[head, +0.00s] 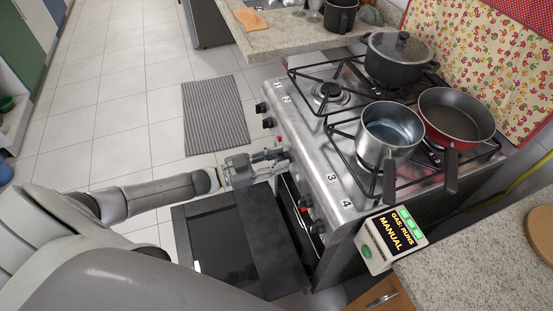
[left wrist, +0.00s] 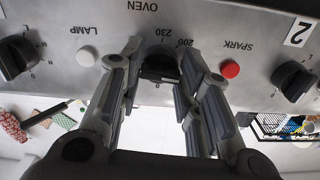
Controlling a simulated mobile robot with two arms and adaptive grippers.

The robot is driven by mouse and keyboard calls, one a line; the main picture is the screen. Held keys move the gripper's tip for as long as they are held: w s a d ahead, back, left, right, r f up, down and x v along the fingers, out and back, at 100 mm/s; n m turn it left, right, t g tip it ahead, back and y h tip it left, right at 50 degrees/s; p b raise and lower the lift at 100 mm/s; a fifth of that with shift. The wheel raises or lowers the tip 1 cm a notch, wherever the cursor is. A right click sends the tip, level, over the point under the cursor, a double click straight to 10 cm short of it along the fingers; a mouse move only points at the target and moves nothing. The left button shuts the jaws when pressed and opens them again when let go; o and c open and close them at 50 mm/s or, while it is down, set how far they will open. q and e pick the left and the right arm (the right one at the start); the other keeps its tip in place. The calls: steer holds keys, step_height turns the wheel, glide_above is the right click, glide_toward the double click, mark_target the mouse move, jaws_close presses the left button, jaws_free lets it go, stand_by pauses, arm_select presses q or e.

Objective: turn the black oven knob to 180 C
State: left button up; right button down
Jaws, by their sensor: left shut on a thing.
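The black oven knob (left wrist: 160,68) is on the steel front panel (left wrist: 222,22) of the stove, under the upside-down word OVEN in the left wrist view. Upside-down scale marks 230 and 200 show beside it; I cannot read its pointer clearly. My left gripper (left wrist: 160,50) has one finger on each side of the knob and is shut on it. In the head view my left gripper (head: 272,160) reaches the middle of the stove front and hides the oven knob. My right gripper is not in view.
A white LAMP button (left wrist: 88,55) and a red SPARK button (left wrist: 229,69) flank the knob, with other black knobs (left wrist: 292,80) farther out. The dark oven door (head: 215,235) seems open below my arm. Pots and a red pan (head: 455,113) stand on the stove.

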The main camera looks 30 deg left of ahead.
arm_select(q)
steer(key=shift+n, duration=1.5)
steer(key=o, duration=1)
steer(key=v, duration=1.2)
